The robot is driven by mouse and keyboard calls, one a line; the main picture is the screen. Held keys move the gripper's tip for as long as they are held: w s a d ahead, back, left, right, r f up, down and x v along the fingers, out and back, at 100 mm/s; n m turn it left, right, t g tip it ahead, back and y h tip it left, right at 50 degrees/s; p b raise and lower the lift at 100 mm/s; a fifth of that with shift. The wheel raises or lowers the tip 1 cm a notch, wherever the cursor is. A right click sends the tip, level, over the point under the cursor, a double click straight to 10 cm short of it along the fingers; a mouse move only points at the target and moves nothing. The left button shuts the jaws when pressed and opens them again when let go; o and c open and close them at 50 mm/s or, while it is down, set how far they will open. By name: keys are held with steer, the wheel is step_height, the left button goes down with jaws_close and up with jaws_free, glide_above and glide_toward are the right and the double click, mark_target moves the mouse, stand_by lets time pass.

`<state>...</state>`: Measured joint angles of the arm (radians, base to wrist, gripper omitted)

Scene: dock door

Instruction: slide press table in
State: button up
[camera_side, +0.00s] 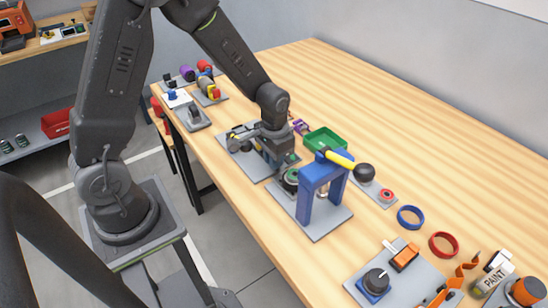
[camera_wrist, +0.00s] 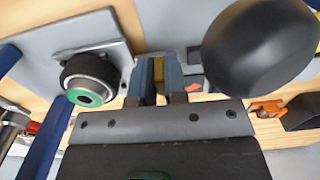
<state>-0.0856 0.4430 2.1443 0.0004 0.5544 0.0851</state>
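The press is a blue upright frame (camera_side: 318,180) with a yellow lever (camera_side: 340,159) ending in a black ball knob (camera_side: 364,173). It stands on a grey base plate (camera_side: 325,222) on the bench. A dark round part with a green ring (camera_side: 291,177) sits at the frame's left side; a dark cylinder with a green centre (camera_wrist: 85,78) shows at left in the wrist view, beside blue bars (camera_wrist: 45,138). My gripper (camera_side: 278,160) points down close to the green-ringed part. In the wrist view its fingers (camera_wrist: 159,84) show a narrow yellowish gap; whether they hold anything is unclear.
A large black ball (camera_wrist: 262,45) is close at right in the wrist view. A grey fixture board (camera_side: 252,168) lies under my wrist, and a green tray (camera_side: 323,140) stands behind the press. Blue (camera_side: 410,216) and red (camera_side: 443,244) rings lie to the right.

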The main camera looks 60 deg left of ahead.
mark_target(285, 169)
jaws_close()
steer(key=shift+d, duration=2.4)
steer(key=o, duration=0.6)
jaws_free()
steer(key=shift+c, duration=0.2)
steer(key=shift+r, duration=0.1)
step_height(285, 169, up, 14)
steer(key=shift+o, duration=0.2)
steer(key=shift+f, duration=0.2)
